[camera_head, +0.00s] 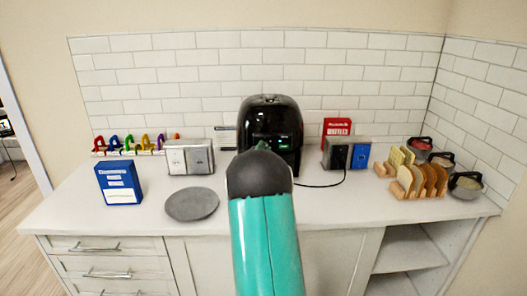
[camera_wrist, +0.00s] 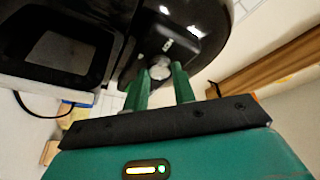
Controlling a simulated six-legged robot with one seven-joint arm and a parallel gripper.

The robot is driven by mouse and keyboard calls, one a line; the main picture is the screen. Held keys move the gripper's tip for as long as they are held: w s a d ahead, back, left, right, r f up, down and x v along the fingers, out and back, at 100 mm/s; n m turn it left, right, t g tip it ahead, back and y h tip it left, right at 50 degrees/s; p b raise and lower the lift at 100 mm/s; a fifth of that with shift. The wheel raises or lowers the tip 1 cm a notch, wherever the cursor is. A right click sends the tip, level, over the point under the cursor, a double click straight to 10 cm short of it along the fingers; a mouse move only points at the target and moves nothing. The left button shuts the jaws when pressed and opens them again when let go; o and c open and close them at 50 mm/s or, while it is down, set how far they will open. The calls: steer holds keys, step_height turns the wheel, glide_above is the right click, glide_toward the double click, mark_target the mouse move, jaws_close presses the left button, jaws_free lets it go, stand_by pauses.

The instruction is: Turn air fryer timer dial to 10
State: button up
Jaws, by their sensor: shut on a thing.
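The black air fryer (camera_head: 270,112) stands on the counter against the tiled wall, with a small green display on its front. In the wrist view the air fryer's glossy dark body (camera_wrist: 205,28) fills the top middle. A small round silver timer dial (camera_wrist: 160,70) shows there. The two green fingers of my gripper (camera_wrist: 160,80) are closed on either side of the dial and hold it. I cannot read the dial's number or pointer.
A second toaster (camera_head: 346,154), a red waffle box (camera_head: 338,128), bread racks (camera_head: 417,190) and bowls (camera_head: 466,186) stand to the right.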

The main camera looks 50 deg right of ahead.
stand_by(0.3)
steer(key=o, duration=1)
steer(key=shift+a, duration=0.1)
steer(key=v, duration=1.3)
steer(key=shift+s+a, duration=0.2)
steer(key=shift+a, duration=0.1)
